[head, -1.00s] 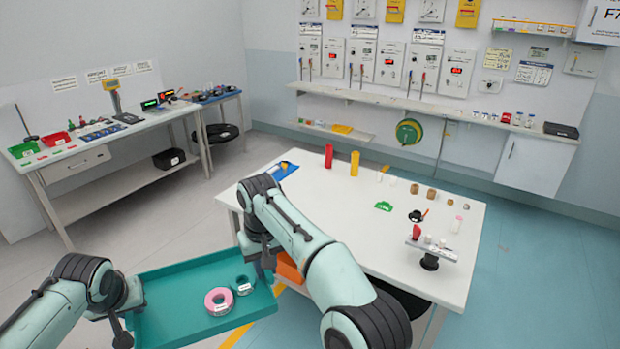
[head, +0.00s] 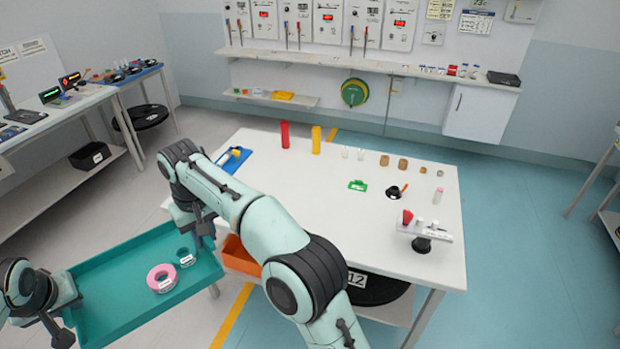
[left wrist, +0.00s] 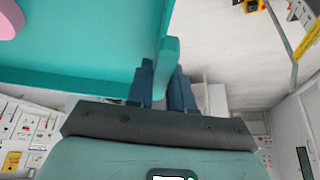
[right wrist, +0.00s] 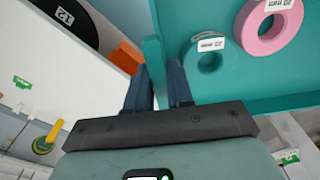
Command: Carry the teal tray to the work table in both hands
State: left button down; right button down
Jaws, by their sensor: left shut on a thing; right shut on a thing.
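The teal tray (head: 112,312) is held off the floor at the lower left of the head view, in front of the white work table (head: 330,215) and apart from its top. A pink ring (head: 162,278) and a smaller dark teal ring (head: 186,257) lie in it. My left gripper (head: 66,318) is shut on the tray's left wall; the left wrist view shows its fingers (left wrist: 167,82) around the teal wall. My right gripper (head: 204,228) is shut on the opposite wall, seen between its fingers (right wrist: 160,85) in the right wrist view.
The table's front middle is clear. An orange bin (head: 240,255) and black spool (head: 375,288) are below.

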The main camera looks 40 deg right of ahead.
aim_at(315, 183)
jog(key=i, duration=0.9)
jog(key=i+z, duration=0.15)
jog(key=z, duration=0.2)
jog(key=i+z, duration=0.15)
jog(key=z, duration=1.45)
